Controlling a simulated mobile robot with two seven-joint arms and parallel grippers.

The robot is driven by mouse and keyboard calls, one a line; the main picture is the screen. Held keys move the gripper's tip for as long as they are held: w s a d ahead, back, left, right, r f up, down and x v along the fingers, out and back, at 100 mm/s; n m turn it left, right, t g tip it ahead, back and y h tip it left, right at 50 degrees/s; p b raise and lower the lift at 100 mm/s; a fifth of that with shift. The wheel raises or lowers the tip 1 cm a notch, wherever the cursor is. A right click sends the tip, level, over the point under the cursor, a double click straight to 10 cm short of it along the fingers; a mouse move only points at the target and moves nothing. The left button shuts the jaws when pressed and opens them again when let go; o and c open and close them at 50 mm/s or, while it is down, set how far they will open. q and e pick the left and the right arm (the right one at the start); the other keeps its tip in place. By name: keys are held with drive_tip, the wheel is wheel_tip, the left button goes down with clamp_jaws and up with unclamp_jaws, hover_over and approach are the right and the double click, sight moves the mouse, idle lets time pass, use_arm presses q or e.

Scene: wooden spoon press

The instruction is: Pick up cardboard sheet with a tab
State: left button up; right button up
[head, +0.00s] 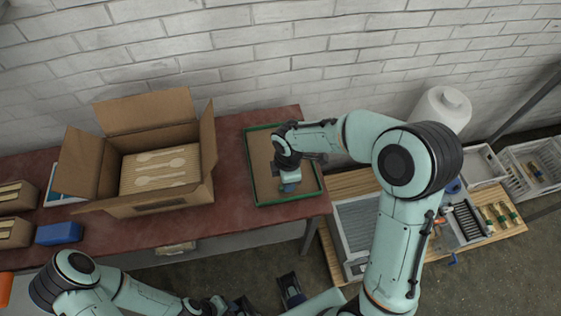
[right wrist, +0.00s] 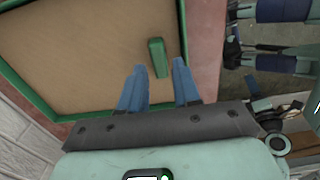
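The cardboard sheet (head: 262,152) lies flat inside a green-rimmed tray (head: 249,170) at the right end of the red table. In the right wrist view the brown sheet (right wrist: 85,45) carries an upright green tab (right wrist: 157,56). My right gripper (head: 290,186) is over the front part of the sheet. In the right wrist view its blue fingers (right wrist: 158,66) are apart, with the tab showing between and just beyond the tips. I cannot tell whether they touch it. In the head view the gripper hides the tab. My left gripper (head: 228,306) is low at the bottom edge, its fingers unclear.
An open cardboard box (head: 160,206) with wooden spoons on a stack of sheets (head: 160,170) stands left of the tray. A blue block (head: 59,233) and small boxes (head: 14,233) are further left. A brick wall rises behind. A wooden pallet (head: 350,184) with equipment stands right.

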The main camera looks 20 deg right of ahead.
drive_tip(key=shift+f, duration=1.6)
clamp_jaws()
